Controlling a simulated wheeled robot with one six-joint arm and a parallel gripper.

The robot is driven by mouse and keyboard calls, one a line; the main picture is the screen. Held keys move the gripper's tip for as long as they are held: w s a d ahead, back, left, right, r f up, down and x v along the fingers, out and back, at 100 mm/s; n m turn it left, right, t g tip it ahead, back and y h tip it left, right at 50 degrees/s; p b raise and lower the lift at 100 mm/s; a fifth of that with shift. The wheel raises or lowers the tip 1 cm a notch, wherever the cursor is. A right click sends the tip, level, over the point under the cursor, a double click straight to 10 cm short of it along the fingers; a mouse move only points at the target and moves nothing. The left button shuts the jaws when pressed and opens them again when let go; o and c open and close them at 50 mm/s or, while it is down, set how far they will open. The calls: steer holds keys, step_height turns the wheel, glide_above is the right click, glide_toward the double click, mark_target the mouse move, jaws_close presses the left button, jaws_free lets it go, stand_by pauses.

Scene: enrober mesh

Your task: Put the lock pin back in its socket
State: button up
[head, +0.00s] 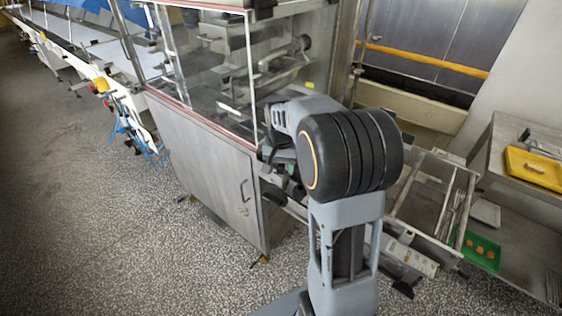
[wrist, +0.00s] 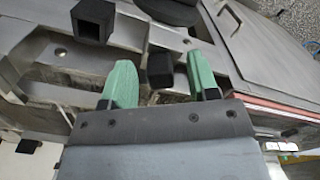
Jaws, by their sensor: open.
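In the wrist view, my gripper (wrist: 161,62) is open, with its two green fingers apart. A black block (wrist: 160,70), which looks like the lock pin's head, shows between the fingertips with a gap on each side. I cannot tell how deep it lies between them. A black square piece with a dark opening (wrist: 92,20), possibly the socket, is on the grey metal at upper left. In the head view, my arm covers most of the gripper and this work area; neither pin nor socket can be made out there.
The enrober cabinet (head: 205,170) with its clear guard (head: 210,70) stands beside my arm. A side table with a yellow tray (head: 535,168) is at right. A green tray (head: 482,254) with small orange-brown pieces sits lower. The speckled floor at left is clear.

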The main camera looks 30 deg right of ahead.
step_height(320, 180, up, 14)
steer(key=s+a+f+n+t, duration=0.1)
steer(key=s+a+f+n, duration=0.2)
steer(key=s, duration=0.5)
steer(key=s+a+f+n+t, duration=0.2)
steer(key=s+a+f+n, duration=0.2)
steer(key=s+a+f, duration=0.2)
steer(key=shift+s+t, duration=0.3)
steer(key=shift+s, duration=0.7)
steer(key=shift+f, duration=0.1)
